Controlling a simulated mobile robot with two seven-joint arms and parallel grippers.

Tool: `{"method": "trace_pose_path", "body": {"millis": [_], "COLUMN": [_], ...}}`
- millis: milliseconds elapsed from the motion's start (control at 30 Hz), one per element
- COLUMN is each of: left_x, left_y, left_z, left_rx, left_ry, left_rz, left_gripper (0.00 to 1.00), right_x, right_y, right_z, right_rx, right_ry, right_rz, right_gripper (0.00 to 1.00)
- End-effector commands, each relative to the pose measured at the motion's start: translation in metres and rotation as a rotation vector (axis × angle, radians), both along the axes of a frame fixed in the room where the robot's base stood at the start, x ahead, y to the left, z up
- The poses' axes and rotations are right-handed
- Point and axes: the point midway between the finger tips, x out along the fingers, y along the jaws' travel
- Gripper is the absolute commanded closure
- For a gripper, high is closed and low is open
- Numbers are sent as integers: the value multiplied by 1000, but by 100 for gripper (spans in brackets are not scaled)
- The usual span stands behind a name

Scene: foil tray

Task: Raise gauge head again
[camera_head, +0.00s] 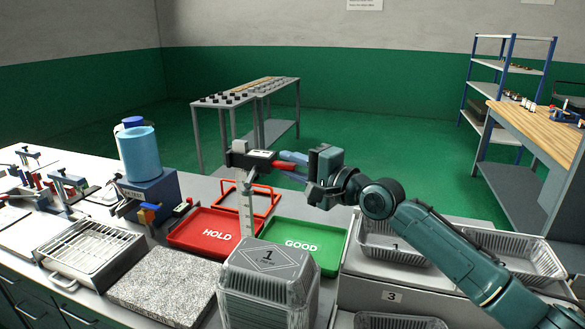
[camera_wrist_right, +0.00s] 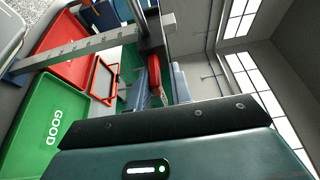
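The gauge has an upright grey graduated beam (camera_head: 246,208), with its lower end hidden behind the stack of foil trays (camera_head: 268,283). Its dark head (camera_head: 258,160), with a light block and red parts, sits at the top of the visible beam. My right gripper (camera_head: 300,165) is just right of the head at about the same height; whether its fingers close on it cannot be told. In the right wrist view the marked beam (camera_wrist_right: 75,54) runs across the upper left, and a red part (camera_wrist_right: 155,84) shows above my gripper body. My left gripper is not in view.
The red HOLD tray (camera_head: 180,243) and green GOOD tray (camera_head: 330,262) lie behind the foil stack. A granite plate (camera_head: 165,288) and wire-rack tray (camera_head: 90,255) are left. A blue bottle (camera_head: 138,155) stands behind. Foil trays (camera_head: 385,245) are right, under my arm.

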Motion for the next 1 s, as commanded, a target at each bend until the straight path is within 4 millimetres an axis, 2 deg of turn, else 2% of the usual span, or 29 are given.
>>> {"method": "trace_pose_path", "body": {"millis": [33, 167, 500, 667, 1000], "left_x": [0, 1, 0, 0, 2], "left_y": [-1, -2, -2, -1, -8], "left_z": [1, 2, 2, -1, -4], "left_rx": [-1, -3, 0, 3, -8], "left_ry": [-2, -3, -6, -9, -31], "left_rz": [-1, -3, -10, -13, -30], "left_gripper": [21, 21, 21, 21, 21], "right_x": [1, 0, -4, -21, -68], "right_y": [-1, -1, -6, -25, -81], "right_z": [4, 3, -1, -3, -3], "right_rx": [6, 3, 0, -1, -2], "right_ry": [-7, -5, 0, 0, -2], "right_rz": [-2, -2, -1, -1, -2], "right_gripper": [78, 67, 67, 67, 67]}}
